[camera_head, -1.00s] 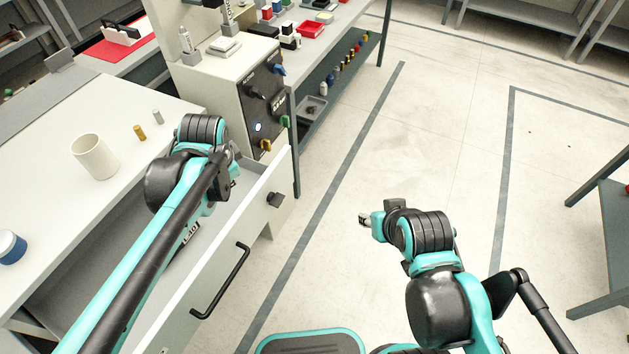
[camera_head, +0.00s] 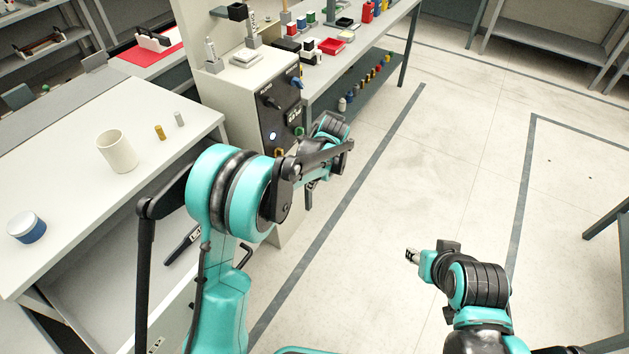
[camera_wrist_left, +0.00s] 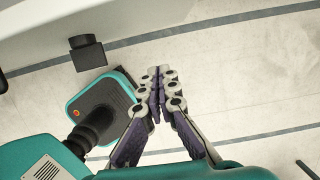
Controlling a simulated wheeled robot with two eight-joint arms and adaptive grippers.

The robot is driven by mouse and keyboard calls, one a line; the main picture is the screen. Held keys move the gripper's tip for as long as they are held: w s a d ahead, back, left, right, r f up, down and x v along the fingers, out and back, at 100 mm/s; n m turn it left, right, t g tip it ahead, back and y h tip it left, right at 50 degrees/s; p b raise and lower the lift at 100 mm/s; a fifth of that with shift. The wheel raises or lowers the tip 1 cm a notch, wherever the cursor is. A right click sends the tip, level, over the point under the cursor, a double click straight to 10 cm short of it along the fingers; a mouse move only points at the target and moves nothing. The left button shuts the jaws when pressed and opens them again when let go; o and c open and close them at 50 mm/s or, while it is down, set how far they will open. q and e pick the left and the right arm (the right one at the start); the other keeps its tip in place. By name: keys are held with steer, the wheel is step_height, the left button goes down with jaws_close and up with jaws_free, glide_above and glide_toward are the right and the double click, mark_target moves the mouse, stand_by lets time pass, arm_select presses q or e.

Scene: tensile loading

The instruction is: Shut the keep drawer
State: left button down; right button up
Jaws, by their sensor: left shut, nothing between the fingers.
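The keep drawer (camera_head: 175,318) stands pulled out from under the white bench at the left in the head view, with a dark tool (camera_head: 183,244) inside. My left arm hides much of its front and its black bar handle (camera_head: 245,257). My left gripper (camera_head: 309,196) is beyond the drawer front, over the floor side, pointing down. In the left wrist view its fingers (camera_wrist_left: 155,92) are shut and empty, apart from the pale drawer front (camera_wrist_left: 150,16) and its black block (camera_wrist_left: 87,52). My right gripper (camera_head: 412,256) hangs over open floor; its finger state is unclear.
A white mug (camera_head: 117,152), two small cylinders and a blue-sided round container (camera_head: 26,227) stand on the bench top. A control box (camera_head: 282,110) with knobs and a lit button is beyond the drawer.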

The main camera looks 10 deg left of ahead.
arm_select(q)
steer(key=w+a+f+b, duration=0.2)
steer(key=a+f, duration=0.2)
steer(key=shift+a+f, duration=0.35)
steer(key=shift+a, duration=0.05)
arm_select(e)
steer(key=shift+f, duration=1.2)
